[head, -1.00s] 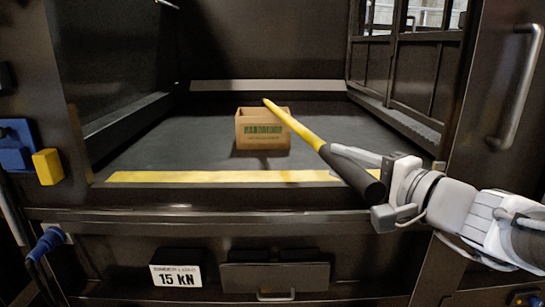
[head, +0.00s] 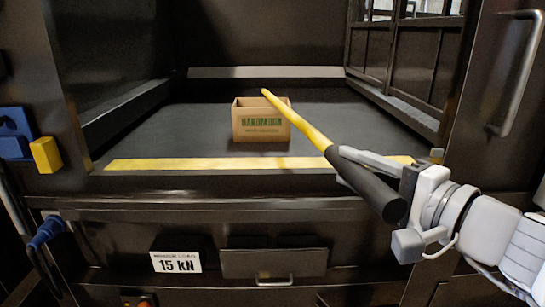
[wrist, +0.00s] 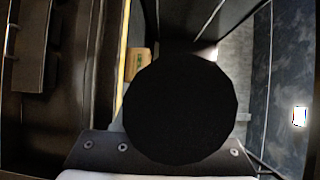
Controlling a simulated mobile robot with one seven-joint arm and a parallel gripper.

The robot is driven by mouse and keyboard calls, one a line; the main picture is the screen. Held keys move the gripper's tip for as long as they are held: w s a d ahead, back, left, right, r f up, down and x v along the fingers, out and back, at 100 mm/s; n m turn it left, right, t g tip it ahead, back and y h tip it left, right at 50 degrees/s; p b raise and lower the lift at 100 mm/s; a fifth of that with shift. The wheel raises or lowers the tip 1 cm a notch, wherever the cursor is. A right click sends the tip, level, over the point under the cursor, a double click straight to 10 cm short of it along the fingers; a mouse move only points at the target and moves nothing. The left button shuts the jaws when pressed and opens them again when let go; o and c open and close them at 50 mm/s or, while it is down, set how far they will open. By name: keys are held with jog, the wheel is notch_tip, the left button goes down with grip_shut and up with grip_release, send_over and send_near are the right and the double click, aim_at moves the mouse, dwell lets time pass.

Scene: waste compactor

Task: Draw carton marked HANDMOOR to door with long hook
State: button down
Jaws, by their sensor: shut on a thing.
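The carton (head: 262,122), brown and open at the top with green lettering too blurred to read surely, stands upright on the dark chamber floor. It also shows small in the wrist view (wrist: 137,64). The long hook (head: 303,125) has a yellow shaft and a black grip (head: 370,186). My gripper (head: 385,172) is shut on the hook near the black grip. The shaft points inward and its far end is over the carton's top. I cannot tell whether it touches the carton. The grip's round black end (wrist: 178,108) fills the middle of the wrist view.
A yellow stripe (head: 210,164) runs along the chamber floor's front edge. The frame's side walls flank the opening, with a handled door (head: 510,90) at right. A yellow block (head: 45,155) juts out at left. The floor around the carton is clear.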

jog(key=shift+s+r, duration=0.15)
jog(key=shift+s, duration=1.35)
jog(key=shift+s+b, duration=0.9)
jog(key=shift+s, duration=1.95)
jog(key=s, duration=0.9)
jog(key=shift+a, duration=0.15)
notch_tip(320, 180, up, 13)
jog(key=p, duration=0.6)
send_over(378, 204)
jog(key=s, duration=0.6)
jog(key=shift+w+d, duration=0.15)
jog(key=shift+d, duration=0.1)
